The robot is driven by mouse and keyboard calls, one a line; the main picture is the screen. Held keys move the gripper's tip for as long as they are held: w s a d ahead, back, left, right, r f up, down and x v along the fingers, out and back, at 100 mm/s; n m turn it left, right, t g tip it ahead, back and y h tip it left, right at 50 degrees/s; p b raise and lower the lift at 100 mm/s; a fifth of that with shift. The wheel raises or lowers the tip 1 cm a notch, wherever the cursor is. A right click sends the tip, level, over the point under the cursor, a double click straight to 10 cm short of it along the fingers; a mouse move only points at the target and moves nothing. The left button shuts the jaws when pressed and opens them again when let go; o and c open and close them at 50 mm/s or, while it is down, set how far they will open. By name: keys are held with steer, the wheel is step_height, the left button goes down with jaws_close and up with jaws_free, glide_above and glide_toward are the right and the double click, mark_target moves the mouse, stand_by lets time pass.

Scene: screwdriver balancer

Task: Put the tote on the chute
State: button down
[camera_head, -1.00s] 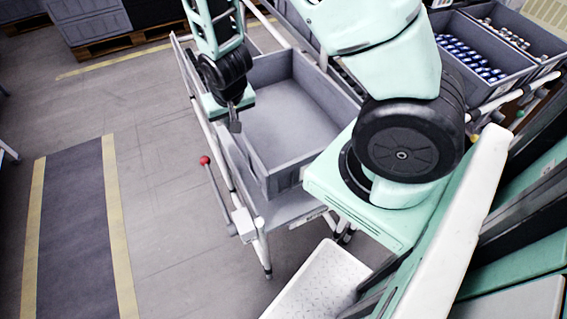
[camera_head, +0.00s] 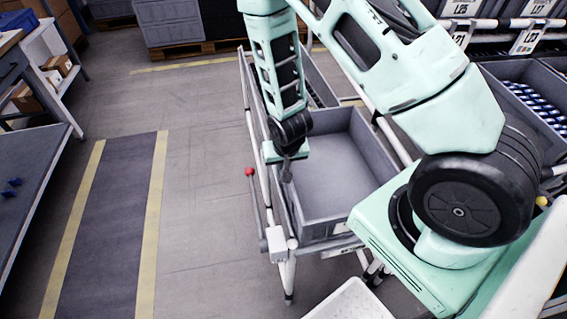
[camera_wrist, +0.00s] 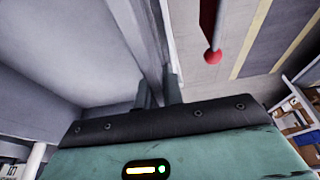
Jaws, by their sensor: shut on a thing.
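The tote is an open, empty grey box (camera_head: 345,168) in the middle of the head view. It sits in or just over a white tube rack with a grey bed (camera_head: 330,247), which looks like the chute; full contact underneath is hidden. My gripper (camera_head: 287,172) points down at the tote's left wall and is shut on that wall. In the wrist view, my gripper's fingers (camera_wrist: 160,92) straddle the tote's wall (camera_wrist: 135,35), with the grey inside of the tote to the left.
A red-knobbed lever (camera_head: 249,172) stands left of the rack, and also shows in the wrist view (camera_wrist: 212,57). Bins of blue-capped items (camera_head: 535,105) are at right. A grey table (camera_head: 30,175) stands at far left. The floor between the table and rack is clear.

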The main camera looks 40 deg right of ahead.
steer(key=shift+f, duration=0.15)
steer(key=c, duration=1.5)
jaws_free()
steer(key=p+v, duration=0.1)
steer(key=v, duration=1.1)
steer(key=s+a+r+n+g+y, duration=0.25)
steer(key=s+a+r+n, duration=0.4)
steer(key=a+r, duration=0.55)
steer(key=s+a+r+n, duration=0.1)
steer(key=s+n, duration=0.1)
steer(key=s, duration=0.1)
steer(key=s+a+r+n, duration=0.1)
steer(key=s+a+r, duration=0.1)
steer(key=s, duration=0.2)
steer(key=s+a+r+n+g, duration=0.1)
steer(key=s+a+n, duration=0.1)
steer(key=s, duration=0.2)
steer(key=shift+r+n+h, duration=0.25)
steer(key=shift+r+n, duration=0.1)
steer(key=shift+r, duration=0.05)
